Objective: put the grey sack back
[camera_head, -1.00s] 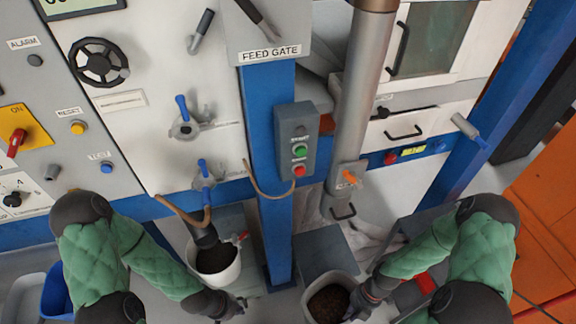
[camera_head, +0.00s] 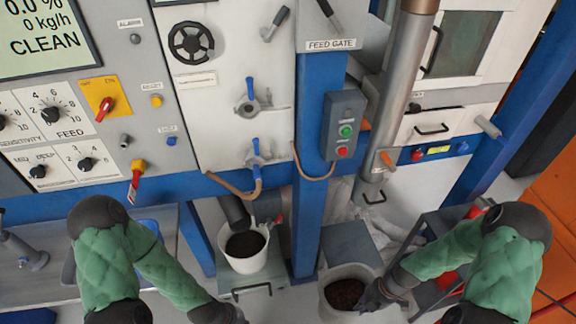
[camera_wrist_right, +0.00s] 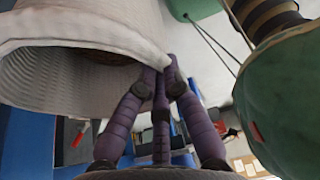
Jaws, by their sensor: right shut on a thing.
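The grey sack (camera_head: 346,291) is open at the top and holds dark material. It stands upright in the lower middle of the head view, in front of a grey box. My right gripper (camera_head: 372,297) is at its right rim. In the right wrist view the purple fingers (camera_wrist_right: 164,75) pinch the pale woven rim of the sack (camera_wrist_right: 75,40). Whether its base touches anything is hidden. My left gripper (camera_head: 238,315) is at the bottom edge of the head view, apart from the sack; its fingers are too unclear to read.
A white bucket (camera_head: 244,252) with dark material stands under a spout, left of the blue post (camera_head: 309,170). The grey box (camera_head: 349,244) is behind the sack. A grey and red stand (camera_head: 440,225) is at right. The machine's control panel (camera_head: 85,110) fills the upper left.

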